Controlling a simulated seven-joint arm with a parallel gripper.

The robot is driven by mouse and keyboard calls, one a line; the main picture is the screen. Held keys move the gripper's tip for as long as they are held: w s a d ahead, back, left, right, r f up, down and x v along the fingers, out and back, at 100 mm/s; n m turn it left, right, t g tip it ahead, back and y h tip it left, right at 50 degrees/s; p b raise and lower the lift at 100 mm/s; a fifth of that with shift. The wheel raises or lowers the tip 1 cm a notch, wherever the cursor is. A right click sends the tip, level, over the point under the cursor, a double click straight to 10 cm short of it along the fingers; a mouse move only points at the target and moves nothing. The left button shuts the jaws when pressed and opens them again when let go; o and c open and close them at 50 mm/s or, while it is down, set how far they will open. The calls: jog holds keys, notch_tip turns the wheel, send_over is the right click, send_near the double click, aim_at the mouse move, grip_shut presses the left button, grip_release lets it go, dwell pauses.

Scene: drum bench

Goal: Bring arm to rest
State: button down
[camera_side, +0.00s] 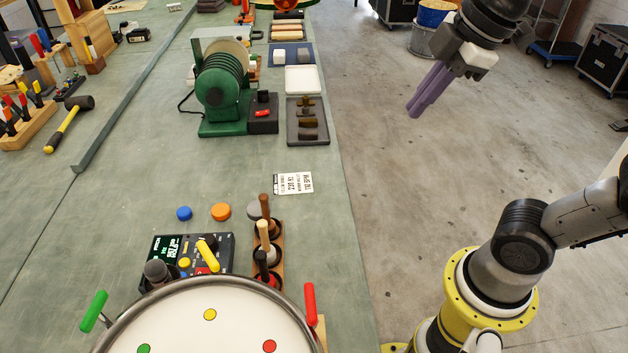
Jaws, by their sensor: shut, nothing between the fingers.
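My gripper (426,93) is at the upper right of the side view, with purple fingers pointing down and to the left. Its fingers are together and hold nothing. It hangs in the air over the concrete floor, to the right of the bench (200,165) and apart from everything on it.
A drum (205,320) with coloured dots stands at the bench's near end. Behind it are a dark control box (215,245) and a wooden rack (276,250) with upright handles. A green machine (222,95) and trays (306,122) stand farther back. Cases (605,60) stand on the floor.

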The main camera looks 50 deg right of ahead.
jog(key=s+d+f+m+t, duration=0.1)
jog(key=s+f+m, duration=0.4)
jog(key=f+m, duration=0.3)
jog(key=shift+d+f+m, duration=0.15)
jog(key=shift+f+m, duration=0.1)
jog(key=shift+m, duration=0.95)
